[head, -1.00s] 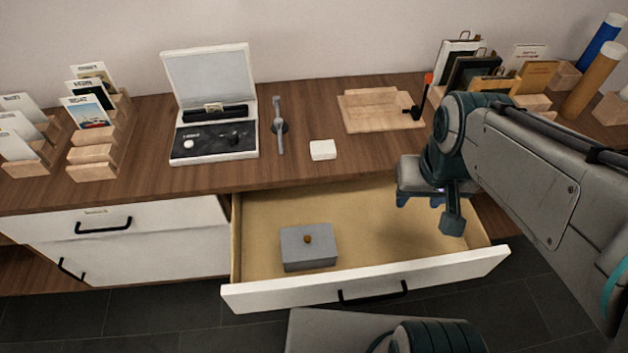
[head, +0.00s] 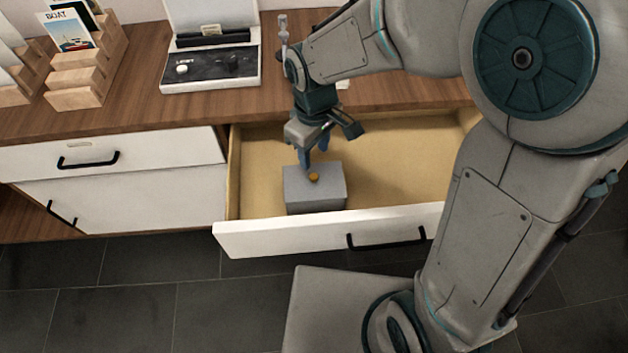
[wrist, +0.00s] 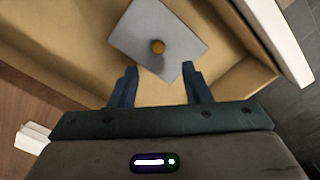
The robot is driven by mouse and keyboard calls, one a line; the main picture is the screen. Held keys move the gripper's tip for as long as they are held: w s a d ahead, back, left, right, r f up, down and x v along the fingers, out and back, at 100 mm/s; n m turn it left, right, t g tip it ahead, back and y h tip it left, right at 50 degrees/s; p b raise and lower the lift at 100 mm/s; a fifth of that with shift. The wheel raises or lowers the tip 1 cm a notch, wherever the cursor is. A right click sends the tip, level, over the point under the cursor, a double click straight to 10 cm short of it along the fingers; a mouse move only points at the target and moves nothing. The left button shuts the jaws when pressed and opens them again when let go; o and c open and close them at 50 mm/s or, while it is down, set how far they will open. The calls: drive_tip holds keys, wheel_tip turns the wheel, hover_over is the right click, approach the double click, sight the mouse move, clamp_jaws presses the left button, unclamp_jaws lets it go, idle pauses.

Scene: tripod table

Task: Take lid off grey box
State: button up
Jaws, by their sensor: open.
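The grey box (head: 316,199) sits in the left part of the open drawer. Its flat grey lid (wrist: 172,28) is on it, with a small round orange-brown knob (head: 314,177) at the middle; the knob also shows in the wrist view (wrist: 158,46). My gripper (head: 313,167) points down just above and behind the box in the head view. In the wrist view my gripper (wrist: 157,72) is open and empty. Its two blue fingertips lie near the lid's edge, with the knob beyond them, roughly in line with the gap. The fingers appear apart from the knob.
The drawer (head: 390,165) is pulled out, with bare floor right of the box and its white front wall close before it. The wooden tabletop (head: 140,122) overhangs behind. A case with black panel (head: 211,70) and card racks (head: 80,75) stand on top.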

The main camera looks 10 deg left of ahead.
sight(314, 176)
drive_tip(key=f, duration=0.4)
drive_tip(key=f+b, duration=0.1)
drive_tip(key=f, duration=0.4)
drive_tip(key=shift+w+a+b, duration=0.1)
drive_tip(key=shift+w+b, duration=0.1)
drive_tip(key=shift+b, duration=0.1)
clamp_jaws()
